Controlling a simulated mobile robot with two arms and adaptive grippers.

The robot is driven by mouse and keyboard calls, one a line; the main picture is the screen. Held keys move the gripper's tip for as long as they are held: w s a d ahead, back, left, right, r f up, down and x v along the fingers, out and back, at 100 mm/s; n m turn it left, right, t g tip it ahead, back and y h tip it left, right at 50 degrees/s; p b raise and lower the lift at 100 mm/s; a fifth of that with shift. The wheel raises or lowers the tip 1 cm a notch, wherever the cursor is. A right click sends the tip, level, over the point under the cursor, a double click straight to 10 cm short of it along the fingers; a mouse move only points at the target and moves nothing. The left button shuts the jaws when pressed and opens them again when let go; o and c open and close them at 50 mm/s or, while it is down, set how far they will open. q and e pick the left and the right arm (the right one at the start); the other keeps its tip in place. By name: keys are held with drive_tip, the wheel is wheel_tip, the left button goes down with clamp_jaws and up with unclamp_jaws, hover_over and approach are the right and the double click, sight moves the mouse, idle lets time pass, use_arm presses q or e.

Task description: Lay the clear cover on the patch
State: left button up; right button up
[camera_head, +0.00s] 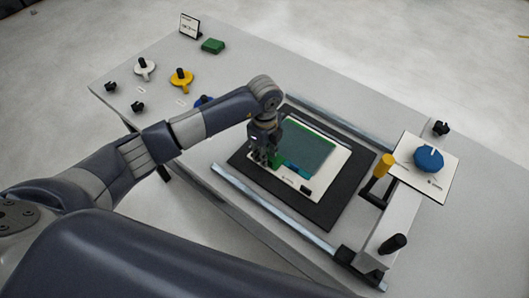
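A white card (324,175) lies on a black mat (325,214) on the grey table. A dark green-teal rectangle (308,148), which looks like the patch area, covers much of the card, with a brighter blue strip (295,170) at its near edge. I cannot make out whether a clear cover lies over it. My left gripper (266,158) points down at the left edge of the green area. A small green piece (277,157) shows at its fingers; I cannot tell whether they grip it. My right gripper is not in view.
Metal rails (270,210) flank the mat. On the right stand a yellow-topped post (386,161), a black handle (393,243) and a blue knob (429,159) on a white plate. Yellow (181,79) and white (145,68) knobs and a green block (213,46) sit at the far left.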

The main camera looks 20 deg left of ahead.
use_arm(q)
wheel_tip(320, 180, up, 12)
drive_tip(key=b, duration=0.2)
drive_tip(key=shift+f+b, duration=0.25)
drive_tip(key=shift+b, duration=0.05)
drive_tip(key=shift+s+f, duration=0.1)
